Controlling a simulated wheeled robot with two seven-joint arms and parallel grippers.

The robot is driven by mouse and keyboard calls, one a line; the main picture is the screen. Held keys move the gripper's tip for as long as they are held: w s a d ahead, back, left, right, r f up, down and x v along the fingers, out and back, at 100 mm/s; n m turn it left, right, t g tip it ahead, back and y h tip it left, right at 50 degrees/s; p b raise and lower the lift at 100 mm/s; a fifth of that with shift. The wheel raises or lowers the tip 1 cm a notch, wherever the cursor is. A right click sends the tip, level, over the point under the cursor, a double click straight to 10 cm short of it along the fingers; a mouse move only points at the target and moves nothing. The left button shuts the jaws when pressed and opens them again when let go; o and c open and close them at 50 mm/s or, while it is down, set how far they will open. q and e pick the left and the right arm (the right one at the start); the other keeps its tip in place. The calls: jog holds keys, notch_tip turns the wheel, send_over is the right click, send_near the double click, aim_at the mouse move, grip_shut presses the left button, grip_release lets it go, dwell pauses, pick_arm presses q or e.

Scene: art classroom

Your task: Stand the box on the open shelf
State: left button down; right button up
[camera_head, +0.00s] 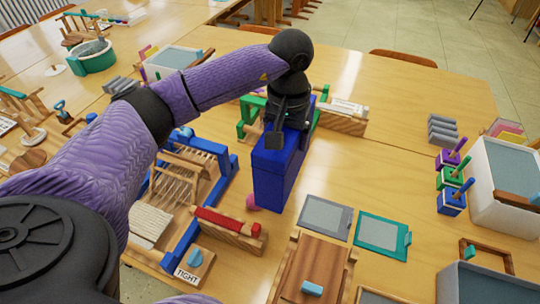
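A blue box (278,178) stands tall and narrow near the middle of the table in the head view. My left gripper (284,125), dark and pointing down, is at the top of the box. A dark finger overlaps the box's upper near edge; the other finger is largely hidden, so I cannot tell whether it is shut on the box. Green uprights and a wooden piece with a white label (348,106) are just behind the box, partly hidden by it and my arm. I cannot make out which thing is the open shelf. My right gripper is out of view.
A blue frame with wooden slats (188,180) and a red-topped wooden block (228,225) are left of the box. Grey and teal panels (383,235) lie in front right. Colored blocks (451,180) and a white bin (505,180) stand at right.

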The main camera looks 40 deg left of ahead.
pick_arm(q)
notch_tip(320, 180, down, 14)
jog(key=b, duration=0.2)
jog(key=shift+r+b, duration=0.25)
jog(key=shift+b, duration=0.05)
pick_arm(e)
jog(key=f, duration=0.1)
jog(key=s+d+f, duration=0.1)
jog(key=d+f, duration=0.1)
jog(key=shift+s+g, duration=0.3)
pick_arm(q)
jog(key=shift+f, duration=0.15)
grip_release()
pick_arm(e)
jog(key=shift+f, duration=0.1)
